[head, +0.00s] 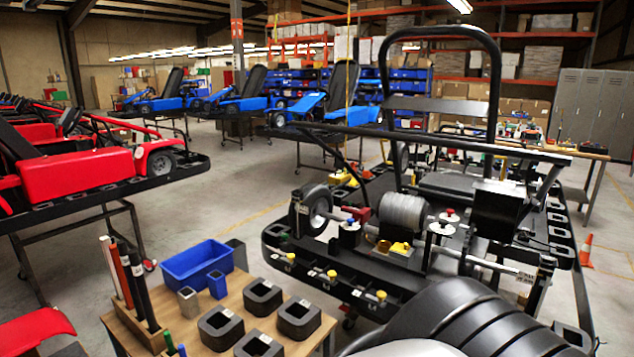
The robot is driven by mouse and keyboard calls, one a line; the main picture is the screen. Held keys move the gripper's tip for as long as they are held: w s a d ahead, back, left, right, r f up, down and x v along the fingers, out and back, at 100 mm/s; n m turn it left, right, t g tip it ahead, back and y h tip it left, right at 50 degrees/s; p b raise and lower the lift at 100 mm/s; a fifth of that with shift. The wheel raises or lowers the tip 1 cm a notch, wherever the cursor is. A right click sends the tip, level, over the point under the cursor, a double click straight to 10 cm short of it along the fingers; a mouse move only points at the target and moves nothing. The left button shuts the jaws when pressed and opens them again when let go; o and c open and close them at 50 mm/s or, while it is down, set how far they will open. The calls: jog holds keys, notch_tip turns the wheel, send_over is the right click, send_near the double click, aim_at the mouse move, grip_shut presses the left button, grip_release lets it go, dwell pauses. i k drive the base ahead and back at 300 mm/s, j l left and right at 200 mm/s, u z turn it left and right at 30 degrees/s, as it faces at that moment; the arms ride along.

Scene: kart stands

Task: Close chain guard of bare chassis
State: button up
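The bare chassis (330,283) is a black kart frame without bodywork on the right, with a tall black roll hoop (492,110). A dark, box-like part (497,208) stands tilted up near its rear axle; it may be the chain guard, but I cannot tell for sure. A grey ribbed cylinder (404,212) sits left of it. I cannot make out the chain or the guard's hinge. My gripper is not in view; the black ribbed shape at the bottom right looks like part of my own body.
A wooden bench (237,300) at the lower left holds a blue bin (197,262), black square blocks and upright rods. Red karts (75,172) stand on the left, blue karts (245,97) behind. An orange cone (586,250) is at right. The aisle floor (225,190) is clear.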

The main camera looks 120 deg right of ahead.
aim_at(497, 207)
jog(key=z, duration=2.35)
jog(key=k+l+z, duration=0.1)
jog(key=z, duration=0.35)
jog(key=l+z, duration=0.6)
jog(key=z, duration=0.25)
jog(key=l+z, duration=0.25)
jog(key=z, duration=0.15)
jog(key=l+z, duration=0.2)
jog(key=z, duration=0.25)
jog(key=i+l+z, duration=0.15)
jog(key=z, duration=0.3)
jog(key=i+l+z, duration=0.25)
jog(key=l+z, duration=0.15)
jog(key=i+l+z, duration=0.3)
jog(key=z, duration=0.15)
jog(key=i+l+z, duration=0.5)
jog(key=i+z, duration=0.2)
jog(key=z, duration=0.15)
jog(key=i+j+u, duration=0.1)
jog(key=i+u, duration=0.75)
jog(key=i+l+u, duration=0.15)
jog(key=i+u, duration=0.25)
jog(key=i+l+u, duration=0.3)
jog(key=u, duration=0.15)
